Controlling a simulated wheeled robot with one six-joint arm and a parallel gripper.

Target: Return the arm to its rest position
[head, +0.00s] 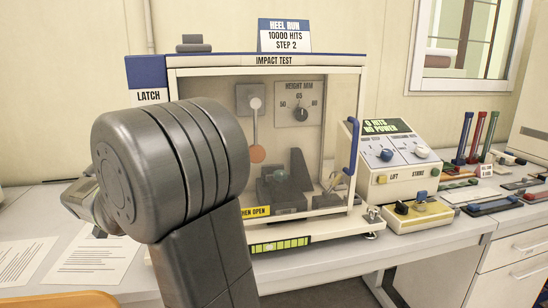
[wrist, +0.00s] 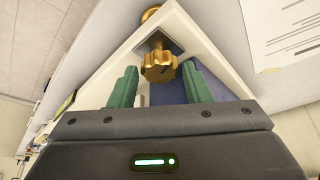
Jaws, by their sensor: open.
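My arm's thick dark joint and link fill the left middle of the head view, in front of the impact test cabinet (head: 345,155). My gripper is hidden behind the arm there. In the wrist view my gripper (wrist: 163,73) shows two green fingers standing apart with nothing held between them. A gold knob (wrist: 159,67) on a white-edged part with a blue face lies just beyond and between the fingertips. I cannot tell whether a finger touches it. A sign reading LATCH (head: 149,96) is on the cabinet's upper left.
The cabinet's clear door has a blue handle (head: 351,145). A control box (head: 398,163) reading "0 hits, no power" stands to its right, with tools and coloured tubes beyond. Papers (head: 92,262) lie on the bench at left. Open floor shows below the bench.

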